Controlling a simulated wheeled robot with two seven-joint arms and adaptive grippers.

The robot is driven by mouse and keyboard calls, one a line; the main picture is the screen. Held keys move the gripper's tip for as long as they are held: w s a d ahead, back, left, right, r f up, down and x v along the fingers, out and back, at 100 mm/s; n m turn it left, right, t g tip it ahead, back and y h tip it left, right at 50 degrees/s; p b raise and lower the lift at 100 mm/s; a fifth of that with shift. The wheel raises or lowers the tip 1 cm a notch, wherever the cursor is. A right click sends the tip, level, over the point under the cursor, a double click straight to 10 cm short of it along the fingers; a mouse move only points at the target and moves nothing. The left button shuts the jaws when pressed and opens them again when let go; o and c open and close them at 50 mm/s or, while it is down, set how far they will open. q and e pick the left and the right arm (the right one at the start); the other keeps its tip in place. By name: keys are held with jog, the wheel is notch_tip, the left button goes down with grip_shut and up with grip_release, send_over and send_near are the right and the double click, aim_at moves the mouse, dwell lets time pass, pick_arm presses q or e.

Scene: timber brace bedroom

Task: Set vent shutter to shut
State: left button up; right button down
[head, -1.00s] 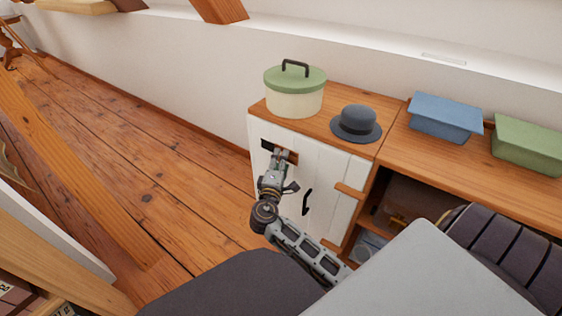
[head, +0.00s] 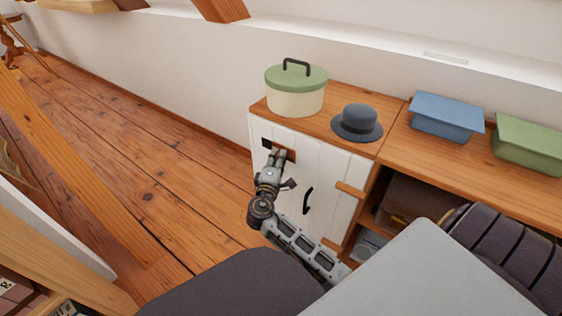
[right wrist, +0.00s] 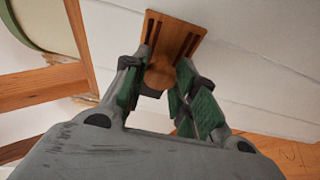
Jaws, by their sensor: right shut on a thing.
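The vent shutter (head: 289,155) is a small wooden plate on the upper part of the white cabinet door (head: 325,170). A dark strip of the vent opening (head: 266,143) shows at its left. In the right wrist view the shutter (right wrist: 185,37) has dark slots and a round wooden knob (right wrist: 160,76). My right gripper (head: 279,154) is at the shutter. In the wrist view its green-padded fingers (right wrist: 160,88) are on both sides of the knob, shut on it. The fingers hide part of the plate in the head view. My left gripper is out of view.
A cream pot with a green lid (head: 296,92) and a grey hat (head: 357,121) stand on the cabinet top. A black door handle (head: 307,200) is below right of the shutter. Blue (head: 446,117) and green (head: 528,143) boxes stand farther right. Floor left of the cabinet is clear.

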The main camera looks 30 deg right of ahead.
jog(key=shift+w+a, duration=0.35)
jog(key=shift+w, duration=0.5)
jog(key=shift+w+a, duration=0.4)
jog(key=shift+w, duration=0.45)
jog(key=shift+w+a, duration=0.35)
jog(key=shift+w, duration=0.5)
jog(key=c, duration=1.1)
grip_release()
